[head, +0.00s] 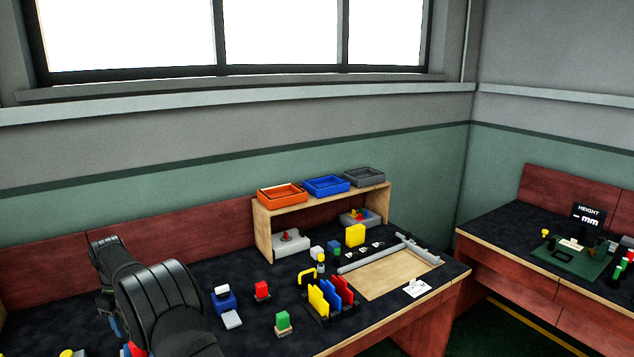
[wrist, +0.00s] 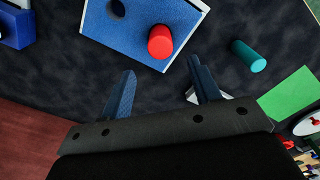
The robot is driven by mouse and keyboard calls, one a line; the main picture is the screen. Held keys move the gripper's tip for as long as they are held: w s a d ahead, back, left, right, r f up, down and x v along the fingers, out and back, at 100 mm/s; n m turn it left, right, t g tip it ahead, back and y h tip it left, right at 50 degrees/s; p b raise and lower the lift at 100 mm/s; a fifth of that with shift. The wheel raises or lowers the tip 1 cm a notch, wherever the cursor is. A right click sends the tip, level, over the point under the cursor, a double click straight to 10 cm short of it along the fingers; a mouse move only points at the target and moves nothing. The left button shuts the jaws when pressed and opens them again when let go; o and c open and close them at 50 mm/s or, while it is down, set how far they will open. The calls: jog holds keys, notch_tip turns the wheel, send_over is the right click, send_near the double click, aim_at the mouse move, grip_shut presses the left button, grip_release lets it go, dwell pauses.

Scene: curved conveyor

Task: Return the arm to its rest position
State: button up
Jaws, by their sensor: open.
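My gripper (wrist: 166,85) shows in the wrist view with its two blue fingers wide apart and nothing between them. It hangs over the dark mat. A blue board (wrist: 125,38) with a white edge lies just beyond the fingertips. A red cylinder (wrist: 160,42) is at the board, and a dark round hole shows to its left. A teal cylinder (wrist: 248,57) is on the mat to the right, apart from the fingers. In the head view my arm is bent at the lower left, and the gripper is mostly hidden behind it.
A wooden shelf (head: 262,229) carries orange (head: 282,195), blue (head: 326,185) and grey (head: 364,177) trays. A rack of coloured plates (head: 330,298), small blocks and a wooden board (head: 392,274) are right of my arm. In the wrist view a green sheet (wrist: 290,96) lies at right.

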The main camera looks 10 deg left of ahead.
notch_tip(320, 180, down, 11)
jog(key=shift+r, duration=0.15)
notch_tip(320, 180, up, 5)
jog(key=shift+w+d+f, duration=0.1)
jog(key=shift+w+f, duration=0.05)
jog(key=w+d+r, duration=0.5)
jog(key=d+r, duration=0.2)
jog(key=d, duration=0.4)
jog(key=w+d+f+m, duration=0.3)
jog(key=w+d, duration=0.1)
jog(key=d, duration=0.4)
jog(key=w+d+f+m, duration=0.2)
jog(key=w+d, duration=0.1)
jog(key=d, duration=0.5)
jog(key=w+d+f+m, duration=0.3)
jog(key=w+d, duration=0.1)
jog(key=d, duration=0.5)
jog(key=s+d+f+m, duration=0.1)
jog(key=d+m, duration=0.2)
jog(key=d, duration=0.6)
jog(key=s+d+f+m, duration=0.2)
jog(key=d+m, duration=0.1)
jog(key=d, duration=0.6)
jog(key=s+d+f+m, duration=0.2)
jog(key=d+m, duration=0.1)
jog(key=d, duration=0.6)
jog(key=shift+f+m, duration=0.25)
jog(key=shift+m, duration=0.05)
